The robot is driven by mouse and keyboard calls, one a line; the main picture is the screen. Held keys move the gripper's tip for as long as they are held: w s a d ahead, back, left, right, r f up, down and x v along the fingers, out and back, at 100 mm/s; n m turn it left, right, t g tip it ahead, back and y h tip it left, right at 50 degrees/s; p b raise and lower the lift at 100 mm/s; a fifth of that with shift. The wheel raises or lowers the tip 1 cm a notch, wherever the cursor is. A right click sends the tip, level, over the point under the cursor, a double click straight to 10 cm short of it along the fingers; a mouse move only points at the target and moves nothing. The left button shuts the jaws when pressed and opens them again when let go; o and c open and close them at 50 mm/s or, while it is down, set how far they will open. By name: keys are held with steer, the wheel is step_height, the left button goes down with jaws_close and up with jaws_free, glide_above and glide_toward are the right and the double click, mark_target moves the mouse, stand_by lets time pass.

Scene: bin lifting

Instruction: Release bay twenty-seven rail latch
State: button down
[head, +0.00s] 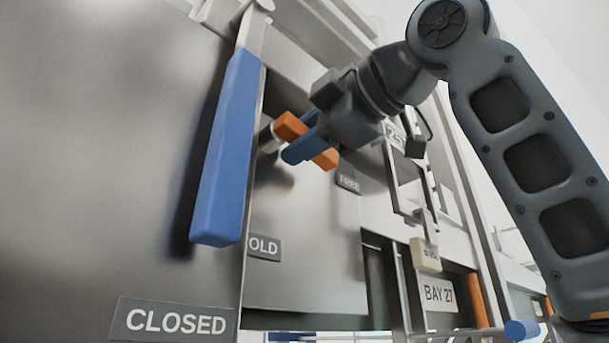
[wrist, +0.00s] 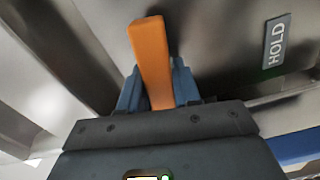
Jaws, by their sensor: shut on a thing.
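The orange latch handle (head: 289,126) stands out from the grey metal panel in the head view. It also shows in the wrist view (wrist: 150,50), between my two blue fingers. My gripper (head: 306,141) is shut on this handle, which sticks out past both sides of the fingers. In the wrist view my gripper (wrist: 155,84) has one finger on each side of it. A FREE label (head: 348,181) is just below and right of the handle. A HOLD label (head: 264,247), partly cut off, is lower left; it shows whole in the wrist view (wrist: 276,42).
A long blue handle (head: 226,150) hangs left of my gripper, above a CLOSED label (head: 176,321). A BAY 27 plate (head: 438,294) is at the lower right. White rails and frame parts (head: 405,205) stand close to the right of my gripper.

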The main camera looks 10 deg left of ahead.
steer(key=shift+r+n+p, duration=0.2)
steer(key=shift+n+p, duration=0.25)
steer(key=shift+n, duration=0.75)
steer(key=c, duration=0.9)
jaws_free()
steer(key=shift+r, duration=0.1)
steer(key=shift+b+v, duration=0.95)
steer(key=shift+v, duration=3)
